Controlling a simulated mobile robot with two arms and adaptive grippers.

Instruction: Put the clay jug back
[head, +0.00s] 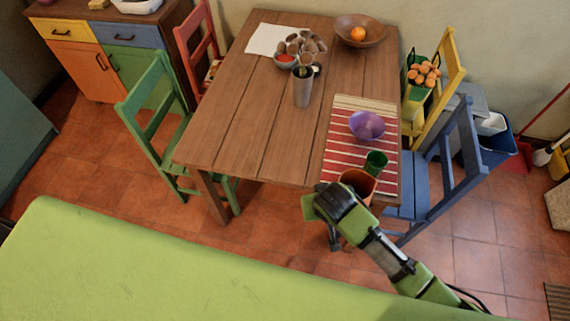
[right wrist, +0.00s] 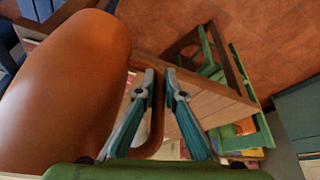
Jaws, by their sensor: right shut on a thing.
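The clay jug (head: 358,181) is orange-brown and shows in the head view at the near right corner of the table, its open top facing up. Its smooth rounded body (right wrist: 62,88) fills the left of the right wrist view. My right gripper (right wrist: 160,77) is shut on the jug's handle (right wrist: 156,120), which passes between the two fingers. In the head view my right arm comes from the lower right and its wrist hides part of the jug. I cannot tell whether the jug's base touches anything. My left gripper is not in view.
The wooden table (head: 232,110) bears a striped mat (head: 345,148), a purple bowl (head: 366,125), a green cup (head: 376,162), a metal cup (head: 302,90) and a fruit bowl (head: 372,36). A blue chair (head: 423,180) stands close right of my arm.

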